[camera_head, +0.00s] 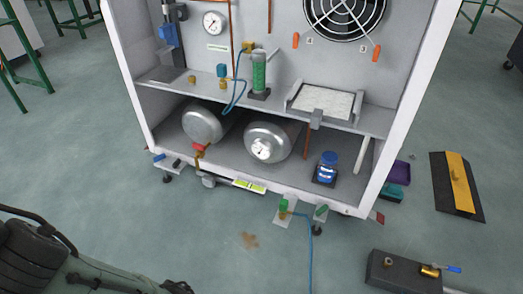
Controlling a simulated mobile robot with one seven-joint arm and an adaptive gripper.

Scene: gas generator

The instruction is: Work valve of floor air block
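The floor air block (385,274) is a dark grey block on the floor at the lower right, partly cut off by the frame's bottom edge. Its brass valve (430,270) sits on top towards the right end. The valve's blue lever handle (453,268) points to the right. A small brass fitting (388,261) stands on the block's left part. Dark parts at the lower left look like my own arm. I cannot make out my gripper in this view, and nothing is seen touching the valve.
A white cabinet (376,163) with tanks and gauges fills the middle. A blue hose (311,260) runs down from a green-handled fitting at its base. A black and yellow plate (456,184) lies at the right. Open floor (335,255) lies left of the block.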

